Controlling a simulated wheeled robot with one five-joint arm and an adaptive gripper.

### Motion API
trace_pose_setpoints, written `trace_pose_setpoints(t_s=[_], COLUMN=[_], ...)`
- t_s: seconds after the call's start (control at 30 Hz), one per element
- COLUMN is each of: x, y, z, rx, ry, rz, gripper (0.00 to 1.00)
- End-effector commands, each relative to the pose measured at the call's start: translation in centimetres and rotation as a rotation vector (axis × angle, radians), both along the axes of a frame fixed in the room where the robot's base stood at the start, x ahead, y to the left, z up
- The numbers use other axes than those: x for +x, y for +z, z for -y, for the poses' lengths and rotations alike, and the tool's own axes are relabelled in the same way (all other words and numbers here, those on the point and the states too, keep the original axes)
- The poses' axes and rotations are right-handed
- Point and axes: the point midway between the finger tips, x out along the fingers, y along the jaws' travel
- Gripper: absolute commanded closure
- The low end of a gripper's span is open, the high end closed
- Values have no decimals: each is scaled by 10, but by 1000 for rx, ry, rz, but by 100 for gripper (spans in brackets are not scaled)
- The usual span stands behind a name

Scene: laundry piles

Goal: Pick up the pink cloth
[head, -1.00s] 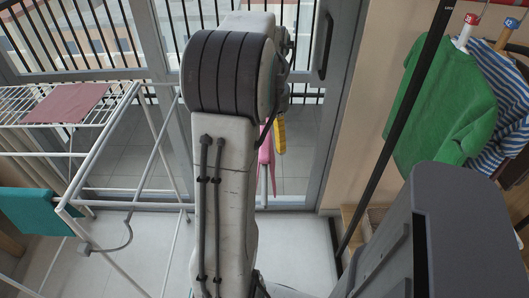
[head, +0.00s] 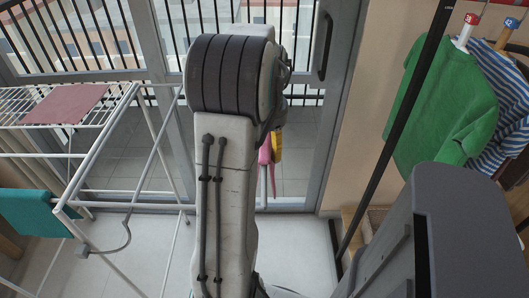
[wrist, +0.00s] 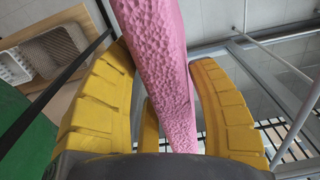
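A bright pink, bumpy-textured cloth (wrist: 165,65) runs as a narrow strip between the yellow fingers of my gripper (wrist: 163,60) in the wrist view. It passes close to both fingertips, and its upper end leaves the picture. Whether the fingers press on it cannot be told. In the head view the pink cloth (head: 265,172) hangs down beside a yellow finger of my gripper (head: 277,148), partly hidden behind my arm. A second, dusty pink cloth (head: 66,104) lies flat on top of the white drying rack (head: 120,110) at the left.
A teal cloth (head: 38,212) hangs on the rack's lower bar. A green sweater (head: 440,105) and a striped blue garment (head: 505,115) hang at the right near a black pole (head: 400,125). Glass doors with a balcony railing stand behind. Pale floor shows between the rack and my arm.

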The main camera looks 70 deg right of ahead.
Motion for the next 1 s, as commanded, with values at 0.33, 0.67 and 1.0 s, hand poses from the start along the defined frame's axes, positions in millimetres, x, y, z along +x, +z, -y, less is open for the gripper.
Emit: trace_pose_setpoints(t_s=[0.33, 0.67, 1.0], x=[0, 0, 0], y=[0, 0, 8], z=[0, 0, 0], rx=[0, 0, -1], ry=[0, 0, 0], rz=[0, 0, 0], gripper=[80, 91, 91])
